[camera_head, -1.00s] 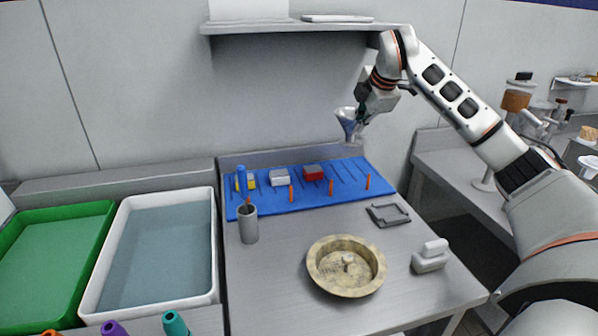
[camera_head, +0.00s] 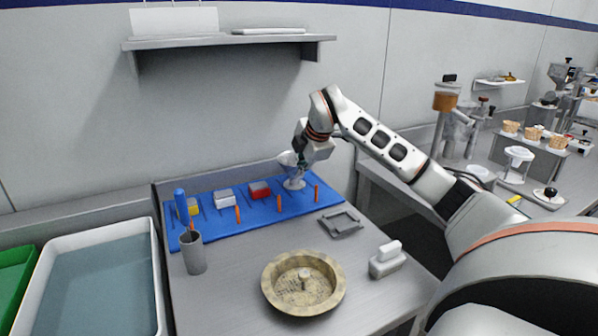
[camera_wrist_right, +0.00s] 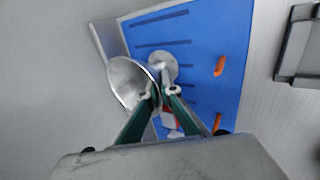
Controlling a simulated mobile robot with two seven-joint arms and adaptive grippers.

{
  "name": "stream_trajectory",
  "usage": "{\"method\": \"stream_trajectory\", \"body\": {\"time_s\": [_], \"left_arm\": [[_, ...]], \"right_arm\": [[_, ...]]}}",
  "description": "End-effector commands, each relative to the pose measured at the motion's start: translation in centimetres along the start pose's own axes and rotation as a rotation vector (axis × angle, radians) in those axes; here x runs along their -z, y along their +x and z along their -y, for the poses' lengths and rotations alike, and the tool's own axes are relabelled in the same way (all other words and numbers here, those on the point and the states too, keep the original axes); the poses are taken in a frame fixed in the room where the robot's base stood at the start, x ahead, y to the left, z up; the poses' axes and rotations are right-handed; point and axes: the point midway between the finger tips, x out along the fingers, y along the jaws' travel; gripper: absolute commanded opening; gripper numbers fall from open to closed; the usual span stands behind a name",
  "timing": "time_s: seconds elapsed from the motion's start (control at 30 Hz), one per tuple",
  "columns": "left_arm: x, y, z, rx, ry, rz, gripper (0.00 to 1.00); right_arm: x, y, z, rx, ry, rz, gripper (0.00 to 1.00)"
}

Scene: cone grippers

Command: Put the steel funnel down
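The steel funnel (camera_head: 289,158) is at the far right end of the blue mat (camera_head: 226,224), its wide mouth up. A pale round foot (camera_head: 294,184) shows below it at mat level. In the right wrist view the cone (camera_wrist_right: 124,84) is left of the fingers, and the round foot (camera_wrist_right: 163,66) lies over the mat. My right gripper (camera_wrist_right: 158,93) has its two fingers around the narrow part of the funnel, a small gap between the tips. In the head view the right gripper (camera_head: 303,160) is at the funnel's right side. My left gripper is not in view.
Several orange pegs (camera_head: 280,204) stand along the mat's front, with red (camera_head: 260,190), white (camera_head: 224,198) and yellow blocks behind. A wall shelf (camera_head: 230,40) is above.

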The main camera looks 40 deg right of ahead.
Motion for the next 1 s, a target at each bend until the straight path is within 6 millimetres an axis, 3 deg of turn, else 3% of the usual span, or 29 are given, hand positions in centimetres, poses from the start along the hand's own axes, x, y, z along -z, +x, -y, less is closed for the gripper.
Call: {"method": "stream_trajectory", "body": {"time_s": [0.23,0.3,0.33,0.67,0.83,1.0], "left_arm": [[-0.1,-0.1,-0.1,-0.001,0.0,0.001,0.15],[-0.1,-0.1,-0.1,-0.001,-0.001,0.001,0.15],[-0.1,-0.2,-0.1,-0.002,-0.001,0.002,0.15],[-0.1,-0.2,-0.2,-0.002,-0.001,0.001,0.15],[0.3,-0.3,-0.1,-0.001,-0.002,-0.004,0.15],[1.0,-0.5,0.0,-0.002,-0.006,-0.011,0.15]], "right_arm": [[0.0,0.1,0.1,0.0,0.0,0.0,0.0],[0.0,0.1,0.1,0.0,0.0,0.0,0.19],[0.0,0.1,0.1,0.0,0.0,0.0,0.21],[0.0,0.0,0.0,0.0,0.001,0.0,0.21],[-0.1,-1.7,-0.3,-0.004,0.001,0.001,0.21],[-0.1,-5.2,-0.4,-0.008,0.001,0.001,0.21]]}}
